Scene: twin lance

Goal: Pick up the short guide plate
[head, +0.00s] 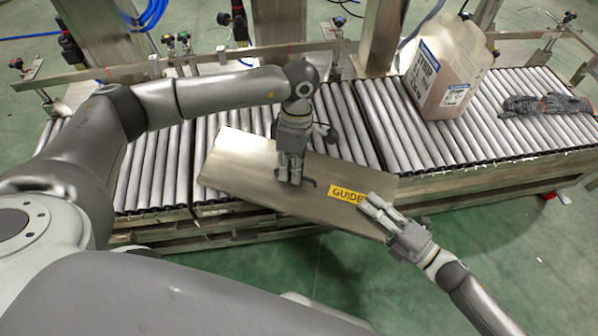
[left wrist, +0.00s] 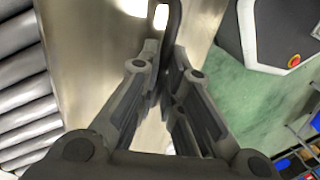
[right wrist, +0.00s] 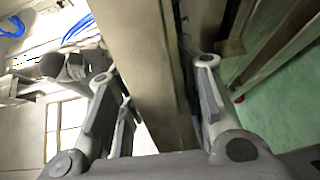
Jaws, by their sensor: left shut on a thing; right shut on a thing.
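The guide plate (head: 250,178) is a long flat metal sheet with a yellow "GUIDE" label (head: 346,195). In the head view it lies slantwise over the front edge of the roller conveyor, its right end out over the floor. My left gripper (head: 290,180) is shut on a dark handle on the plate; the handle shows between the fingers in the left wrist view (left wrist: 172,45). My right gripper (head: 370,203) is shut on the plate's right end beside the label. The plate also shows between the fingers in the right wrist view (right wrist: 135,55). I cannot tell whether the plate touches the rollers.
A plastic canister (head: 448,70) with labels stands on the right conveyor section. A dark grey glove (head: 548,104) lies further right on the rollers (head: 500,130). A rail (head: 180,70) and metal posts stand behind. Green floor (head: 480,235) is open at the front right.

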